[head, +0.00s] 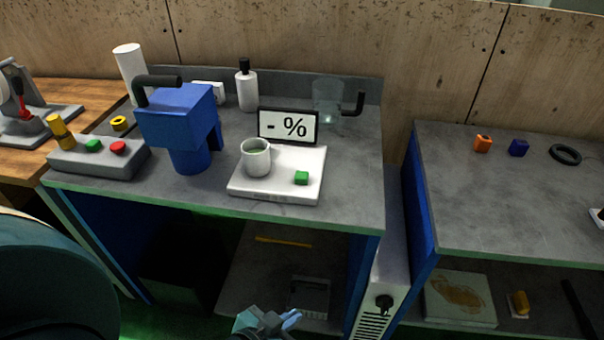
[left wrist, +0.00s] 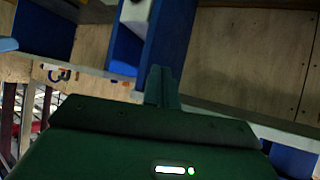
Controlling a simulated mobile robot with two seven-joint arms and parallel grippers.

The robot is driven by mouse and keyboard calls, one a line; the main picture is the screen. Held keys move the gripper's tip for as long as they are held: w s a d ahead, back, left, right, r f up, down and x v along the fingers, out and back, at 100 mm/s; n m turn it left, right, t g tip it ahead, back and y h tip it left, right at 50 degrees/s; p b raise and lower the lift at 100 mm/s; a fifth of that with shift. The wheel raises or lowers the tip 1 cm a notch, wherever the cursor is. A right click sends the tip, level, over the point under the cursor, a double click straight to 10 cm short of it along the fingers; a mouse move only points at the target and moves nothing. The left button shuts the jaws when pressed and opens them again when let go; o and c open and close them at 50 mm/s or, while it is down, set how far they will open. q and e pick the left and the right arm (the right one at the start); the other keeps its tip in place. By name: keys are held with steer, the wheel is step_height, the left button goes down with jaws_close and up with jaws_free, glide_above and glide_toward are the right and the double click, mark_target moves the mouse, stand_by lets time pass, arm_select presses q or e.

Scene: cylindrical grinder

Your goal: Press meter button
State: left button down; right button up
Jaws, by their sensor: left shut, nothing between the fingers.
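A white cup (head: 256,163) with greenish contents stands on the left of the base. My left gripper (head: 266,321) is at the bottom edge of the head view, in front of and below the bench top, well apart from the meter. In the left wrist view its fingers (left wrist: 161,84) are together and empty. My right gripper is not in view.
Left of the meter stand a blue machine (head: 187,120) and a grey control box (head: 98,157) with coloured buttons. Behind are a white bottle (head: 246,91) and a clear jug (head: 327,100). The bench's front edge and an open shelf lie below. A second bench (head: 490,215) stands right.

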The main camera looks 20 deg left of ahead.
arm_select(q)
steer(key=shift+w, duration=0.1)
stand_by(0.5)
steer(key=w+d+r+m+g+h+p, duration=0.1)
steer(key=w+d+r+m+h, duration=0.1)
steer(key=w+r+m+h, duration=0.65)
steer(key=w+d+r+m+h+p, duration=0.25)
steer(key=w+r+m, duration=0.65)
steer(key=r+m, duration=0.7)
steer(key=w+a+m+g+y, duration=0.2)
steer(key=w+a+m+y, duration=0.4)
steer(key=a, duration=0.8)
steer(key=w+y, duration=0.3)
steer(key=shift+a+r+p, duration=0.3)
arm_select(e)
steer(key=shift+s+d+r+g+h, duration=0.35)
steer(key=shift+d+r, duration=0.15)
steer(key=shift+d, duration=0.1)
arm_select(q)
steer(key=shift+m, duration=0.25)
